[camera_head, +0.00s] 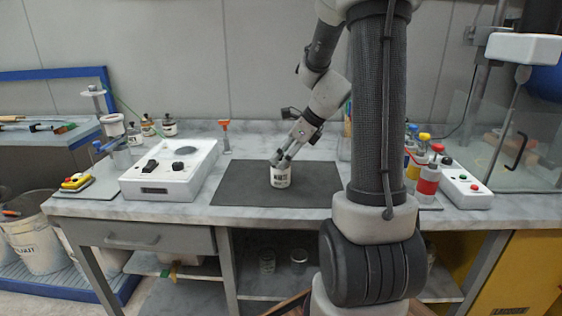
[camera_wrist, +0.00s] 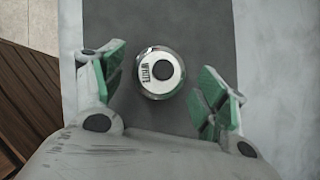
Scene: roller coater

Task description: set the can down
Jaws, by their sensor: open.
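The can (camera_head: 281,177) is small and white with a dark label and stands upright on the dark mat (camera_head: 236,184) on the bench. In the wrist view the can (camera_wrist: 160,73) shows its round top with a metal rim, between the green-padded fingers. My gripper (camera_wrist: 160,85) is open around it, with a gap on both sides. In the head view my gripper (camera_head: 280,161) is at the top of the can, and its fingers partly cover the can's upper part.
A white control box (camera_head: 170,172) stands left of the mat. An orange-handled scraper (camera_head: 226,137) is behind it. Red and white containers (camera_head: 429,178) and a white button box (camera_head: 466,190) stand at the right. The mat around the can is clear.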

